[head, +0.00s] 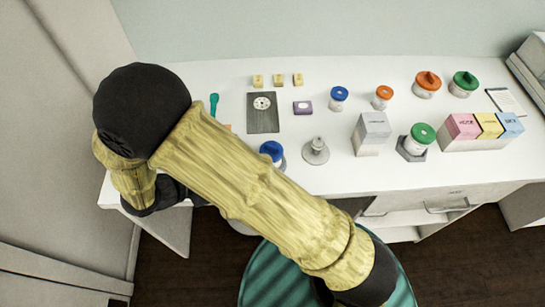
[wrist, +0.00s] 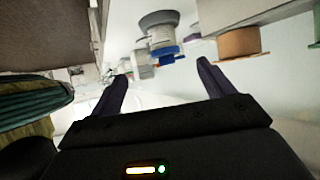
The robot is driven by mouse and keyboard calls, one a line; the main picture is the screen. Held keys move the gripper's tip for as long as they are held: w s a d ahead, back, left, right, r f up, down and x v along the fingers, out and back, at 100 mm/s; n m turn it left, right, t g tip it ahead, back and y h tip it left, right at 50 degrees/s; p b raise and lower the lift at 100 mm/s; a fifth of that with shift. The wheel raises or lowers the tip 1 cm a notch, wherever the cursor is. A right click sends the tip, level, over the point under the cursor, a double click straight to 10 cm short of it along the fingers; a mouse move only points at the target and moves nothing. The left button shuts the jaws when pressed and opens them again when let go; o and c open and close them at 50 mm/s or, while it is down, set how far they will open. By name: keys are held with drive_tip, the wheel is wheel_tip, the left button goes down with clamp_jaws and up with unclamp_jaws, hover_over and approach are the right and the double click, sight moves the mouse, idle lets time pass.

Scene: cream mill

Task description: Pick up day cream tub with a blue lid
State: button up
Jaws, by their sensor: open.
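Two tubs with blue lids show in the head view. A small white one (head: 338,98) stands clear near the middle of the white table. A second blue-lidded tub (head: 272,149) is nearer the front, partly hidden by my arm. I cannot read which is day cream. In the wrist view, which looks tilted over, a blue lid (wrist: 168,50) shows beyond my fingertips. My gripper (wrist: 162,70) is open, with nothing between its fingers. In the head view its fingers are hidden behind my arm.
A grey stand (head: 316,151), a grey box (head: 371,133) and a green-lidded tub (head: 422,137) stand along the front. Orange-lidded tubs (head: 382,97) (head: 427,84) and another green-lidded tub (head: 464,83) are behind.

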drive_tip(key=p+x, duration=0.2)
drive_tip(key=x, duration=1)
drive_tip(key=shift+w+d, duration=0.1)
drive_tip(key=shift+w, duration=0.1)
drive_tip(key=p+x, duration=0.2)
drive_tip(key=x, duration=0.2)
drive_tip(key=shift+w, duration=0.3)
drive_tip(key=shift+w+d+f, duration=0.2)
drive_tip(key=shift+d+f, duration=0.05)
drive_tip(key=shift+d, duration=0.1)
drive_tip(key=shift+c, duration=0.2)
drive_tip(key=c, duration=1.2)
drive_tip(key=shift+c, duration=0.2)
